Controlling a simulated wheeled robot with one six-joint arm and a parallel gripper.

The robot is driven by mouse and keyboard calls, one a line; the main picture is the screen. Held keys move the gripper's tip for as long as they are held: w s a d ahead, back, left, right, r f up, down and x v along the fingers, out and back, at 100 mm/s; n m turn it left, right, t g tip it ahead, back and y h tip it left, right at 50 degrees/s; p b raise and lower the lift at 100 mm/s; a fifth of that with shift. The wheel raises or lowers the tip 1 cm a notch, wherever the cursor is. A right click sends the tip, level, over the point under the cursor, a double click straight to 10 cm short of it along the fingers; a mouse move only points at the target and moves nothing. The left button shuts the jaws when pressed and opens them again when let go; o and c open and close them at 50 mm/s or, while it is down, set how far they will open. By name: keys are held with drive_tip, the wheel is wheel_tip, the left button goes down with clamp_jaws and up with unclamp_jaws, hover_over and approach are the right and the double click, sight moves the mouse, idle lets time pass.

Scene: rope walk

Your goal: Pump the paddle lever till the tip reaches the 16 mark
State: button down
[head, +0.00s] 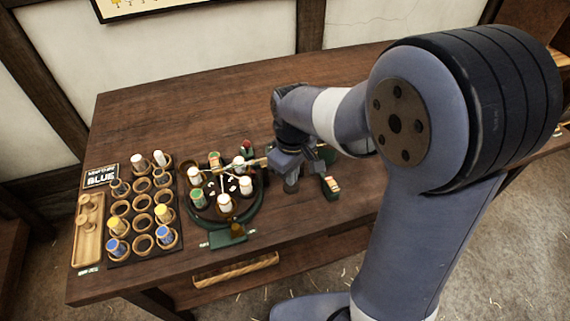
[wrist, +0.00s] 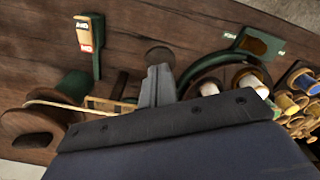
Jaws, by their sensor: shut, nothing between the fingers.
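My gripper (wrist: 158,72) is shut and empty, pointing down over the table on the right side of the braiding machine. It also shows in the head view (head: 291,183), partly hidden by my own wrist. A dark round knob or pad (wrist: 160,56) lies just beyond the fingertips; whether they touch it, I cannot tell. Which of these is the paddle lever is unclear. A pale marked strip (wrist: 103,104) is partly hidden by my gripper; its numbers and the tip are unreadable.
The machine's dark disc carries several white-topped bobbins (head: 226,203) inside a green ring (head: 258,212). A rack of coloured spools (head: 143,208), a sign reading BLUE (head: 101,176) and a wooden tray (head: 88,230) stand at left. The table's back (head: 200,115) is clear.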

sight(292, 191)
drive_tip(key=shift+f, duration=0.2)
drive_tip(key=shift+s+f+b, duration=0.15)
drive_tip(key=shift+f+b, duration=1.9)
drive_tip(key=shift+f, duration=0.9)
wheel_tip(292, 191, up, 6)
drive_tip(key=p, duration=0.5)
drive_tip(key=shift+r, duration=0.2)
drive_tip(key=shift+f, duration=0.2)
idle(0.3)
